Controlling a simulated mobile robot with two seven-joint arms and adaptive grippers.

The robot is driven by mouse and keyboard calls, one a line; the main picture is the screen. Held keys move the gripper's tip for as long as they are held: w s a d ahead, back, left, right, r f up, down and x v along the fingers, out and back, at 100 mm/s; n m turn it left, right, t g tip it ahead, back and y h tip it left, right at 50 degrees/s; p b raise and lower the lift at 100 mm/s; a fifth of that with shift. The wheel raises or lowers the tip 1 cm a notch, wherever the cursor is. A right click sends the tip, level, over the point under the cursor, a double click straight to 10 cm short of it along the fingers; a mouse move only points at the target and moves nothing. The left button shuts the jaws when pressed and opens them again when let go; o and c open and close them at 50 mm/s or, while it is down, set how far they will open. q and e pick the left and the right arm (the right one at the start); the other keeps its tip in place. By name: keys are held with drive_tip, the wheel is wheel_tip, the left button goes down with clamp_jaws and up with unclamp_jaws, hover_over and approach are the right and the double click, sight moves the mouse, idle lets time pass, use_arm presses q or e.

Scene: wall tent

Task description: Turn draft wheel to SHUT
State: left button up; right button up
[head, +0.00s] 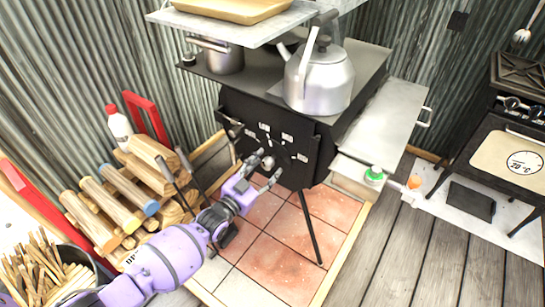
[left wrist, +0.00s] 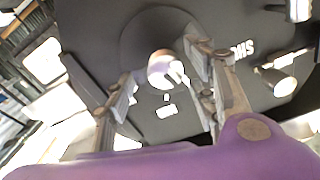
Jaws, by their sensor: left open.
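The draft wheel is a dark round plate with a pale metal knob (left wrist: 165,68) on the black stove front. The knob also shows in the head view (head: 268,162). Pale labels surround it; one reading SHUT (left wrist: 242,49) shows to the right of the wheel in the left wrist view, upside down. My left gripper (head: 262,171) is open in front of the wheel, its fingers on either side of the knob. I cannot tell whether they touch it. My right gripper is not in view.
A kettle (head: 320,80) and a pot (head: 224,58) stand on the stove (head: 365,62). Stacked logs (head: 155,165) and a white bottle (head: 119,127) are at the left. A stove leg (head: 310,228) stands on the tiles. A side shelf (head: 385,120) juts out right.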

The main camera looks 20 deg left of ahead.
sight(267, 166)
use_arm(q)
drive_tip(key=p+v, duration=0.1)
drive_tip(key=v, duration=0.2)
drive_tip(key=shift+s+a+r+p, duration=0.1)
drive_tip(key=shift+s+p, duration=0.05)
drive_tip(key=shift+p, duration=0.15)
drive_tip(key=p+v, duration=0.1)
drive_tip(key=v, duration=0.2)
drive_tip(key=shift+s, duration=0.3)
